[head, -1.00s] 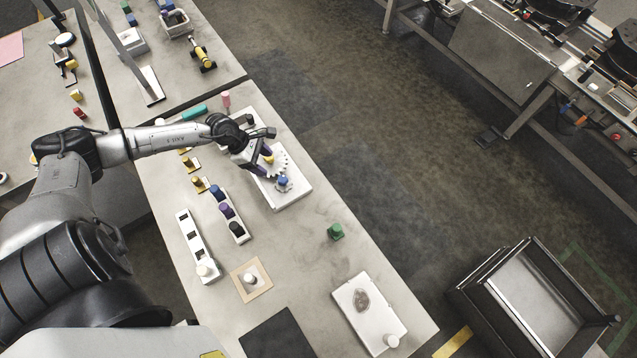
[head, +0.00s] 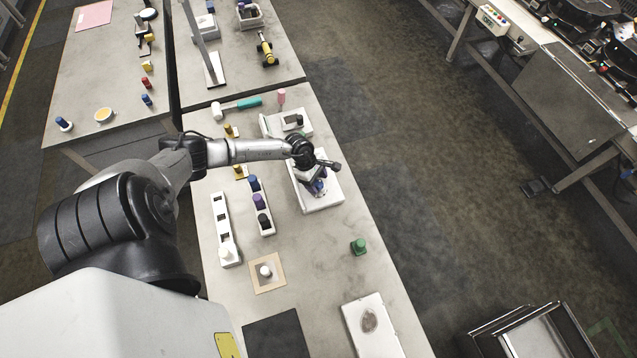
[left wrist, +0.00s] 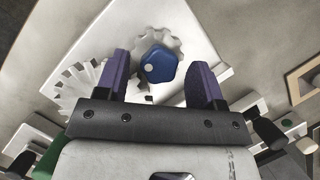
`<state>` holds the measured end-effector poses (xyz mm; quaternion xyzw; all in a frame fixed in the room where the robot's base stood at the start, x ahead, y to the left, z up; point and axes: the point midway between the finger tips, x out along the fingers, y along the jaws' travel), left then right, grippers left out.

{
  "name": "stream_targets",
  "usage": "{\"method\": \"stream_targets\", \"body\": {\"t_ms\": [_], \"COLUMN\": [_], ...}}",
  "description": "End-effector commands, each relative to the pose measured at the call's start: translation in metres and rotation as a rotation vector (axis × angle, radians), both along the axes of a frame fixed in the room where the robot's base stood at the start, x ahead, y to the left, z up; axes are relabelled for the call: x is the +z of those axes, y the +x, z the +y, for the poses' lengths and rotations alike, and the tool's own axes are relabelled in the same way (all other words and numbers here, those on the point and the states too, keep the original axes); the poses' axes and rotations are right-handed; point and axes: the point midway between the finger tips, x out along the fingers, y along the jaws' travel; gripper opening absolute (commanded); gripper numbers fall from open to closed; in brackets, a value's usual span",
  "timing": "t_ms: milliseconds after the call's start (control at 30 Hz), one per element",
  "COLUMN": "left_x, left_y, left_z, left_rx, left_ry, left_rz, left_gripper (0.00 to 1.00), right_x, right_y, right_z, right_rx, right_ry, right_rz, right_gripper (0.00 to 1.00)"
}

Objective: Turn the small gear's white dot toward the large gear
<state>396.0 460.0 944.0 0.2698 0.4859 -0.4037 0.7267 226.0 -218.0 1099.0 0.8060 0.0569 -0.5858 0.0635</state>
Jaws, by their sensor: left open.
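The small gear (left wrist: 176,44) is white, with a blue knob (left wrist: 159,64) on top, in the left wrist view. A white dot (left wrist: 148,67) sits on the knob's left side, slightly toward the bottom. The large gear (left wrist: 78,84) is white and toothed, to the left and a little lower, partly hidden by my gripper. Both are on a white base plate (head: 325,204) on the table. My left gripper (left wrist: 159,80) is open, its purple fingers on either side of the knob; contact cannot be told. In the head view my left gripper (head: 317,188) hides most of the gears. My right gripper is not in view.
A white holder with dark and purple pegs (head: 262,208) and a slotted white block (head: 222,232) stand left of the plate. A white fixture (head: 290,123) lies behind. The table's right edge is close.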

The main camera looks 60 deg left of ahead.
Motion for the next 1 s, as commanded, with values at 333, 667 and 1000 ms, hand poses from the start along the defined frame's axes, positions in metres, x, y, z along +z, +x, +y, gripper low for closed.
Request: {"method": "stream_targets", "body": {"t_ms": [333, 667, 1000], "left_x": [-0.016, -0.016, -0.016], "left_y": [0.003, 0.003, 0.003], "left_z": [-0.006, -0.006, -0.006], "left_rx": [0.000, 0.000, 0.000], "left_ry": [-0.001, 0.000, 0.000], "left_rz": [-0.001, 0.000, 0.000], "left_gripper": [0.62, 0.54, 0.22], "right_x": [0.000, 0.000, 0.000], "right_y": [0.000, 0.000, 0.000], "right_z": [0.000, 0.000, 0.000], "right_rx": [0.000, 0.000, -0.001], "right_ry": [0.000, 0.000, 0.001], "right_rz": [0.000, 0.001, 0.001], "right_gripper": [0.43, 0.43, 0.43]}}
